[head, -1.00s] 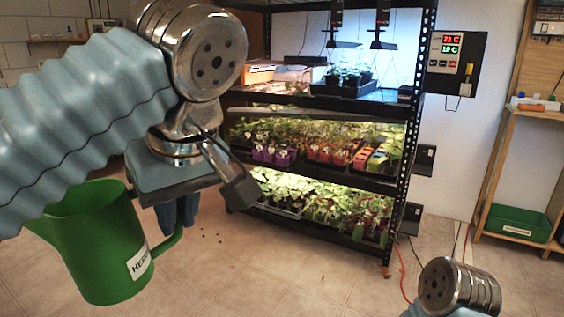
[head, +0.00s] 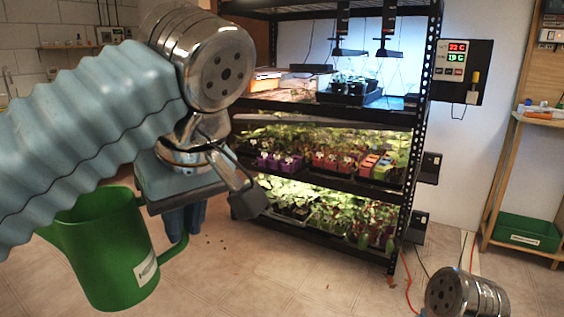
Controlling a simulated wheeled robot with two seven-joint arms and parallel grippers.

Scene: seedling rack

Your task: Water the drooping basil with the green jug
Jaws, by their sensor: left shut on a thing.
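The green jug (head: 105,250) hangs upright at the lower left, with a white label on its side and its handle at the right. My left gripper (head: 185,222) is shut on the jug; the arm hides part of the jug's rim. The jug is held in the air above the floor, apart from the rack. Seedlings fill the middle shelf (head: 330,155) and leafy plants fill the lower shelf (head: 320,205). I cannot tell which plant is the drooping basil. At the lower right only a metal joint of my right arm shows; its gripper is out of view.
The black rack (head: 408,180) stands ahead, with a dark tray (head: 348,97) of small pots on its upper shelf. A control box (head: 462,70) is at its right. A wooden shelf with a green bin (head: 527,233) stands far right. Tiled floor (head: 270,275) lies clear in front.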

